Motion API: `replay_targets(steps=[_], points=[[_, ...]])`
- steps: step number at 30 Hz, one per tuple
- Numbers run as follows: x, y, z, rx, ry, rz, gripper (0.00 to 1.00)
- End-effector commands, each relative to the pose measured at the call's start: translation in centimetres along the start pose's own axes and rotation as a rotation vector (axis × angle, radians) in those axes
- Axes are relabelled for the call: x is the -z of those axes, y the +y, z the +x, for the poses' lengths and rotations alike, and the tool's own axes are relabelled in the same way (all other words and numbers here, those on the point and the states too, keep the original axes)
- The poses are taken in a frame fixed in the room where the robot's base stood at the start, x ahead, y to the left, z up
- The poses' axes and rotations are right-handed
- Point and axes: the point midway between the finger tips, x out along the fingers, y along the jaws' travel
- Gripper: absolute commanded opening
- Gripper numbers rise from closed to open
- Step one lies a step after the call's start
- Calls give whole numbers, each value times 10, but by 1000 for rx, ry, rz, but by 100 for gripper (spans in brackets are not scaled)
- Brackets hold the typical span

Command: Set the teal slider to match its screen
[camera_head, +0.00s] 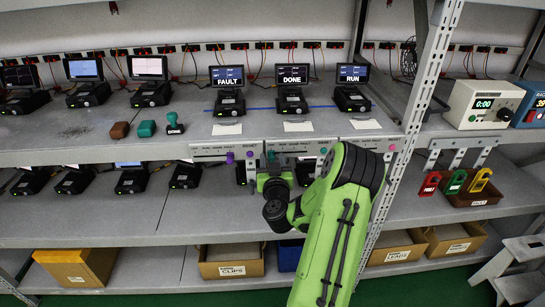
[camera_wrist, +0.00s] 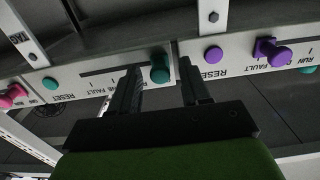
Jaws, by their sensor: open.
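The teal slider (camera_wrist: 160,68) is a short knob at one end of its slot on the middle panel (camera_wrist: 95,80), at the right in the wrist view. In the head view the teal slider (camera_head: 271,156) is at the panel's left part. My gripper (camera_wrist: 159,68) is open, with one fingertip on each side of the knob; I cannot tell whether either touches it. In the head view my gripper (camera_head: 272,174) is at the shelf edge, partly hidden by my arm. The middle screen (camera_head: 292,74) above this panel reads DONE. My finger hides part of the panel's lettering.
The left panel has a purple slider (camera_wrist: 270,52) and purple button (camera_wrist: 213,54). A teal button (camera_wrist: 50,83) marks the middle panel's RESET. A pink knob (camera_wrist: 12,96) is beyond. Neighbouring screens read FAULT (camera_head: 227,75) and RUN (camera_head: 354,73). A shelf post (camera_head: 420,100) stands right of my arm.

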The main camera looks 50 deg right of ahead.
Motion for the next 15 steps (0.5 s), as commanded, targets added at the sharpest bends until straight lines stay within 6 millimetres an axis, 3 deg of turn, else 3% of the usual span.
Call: replay_targets(steps=[4, 12, 15], points=[[0, 0, 0, 0, 0, 0, 45], [0, 0, 0, 0, 0, 0, 4], [0, 0, 0, 0, 0, 0, 0]])
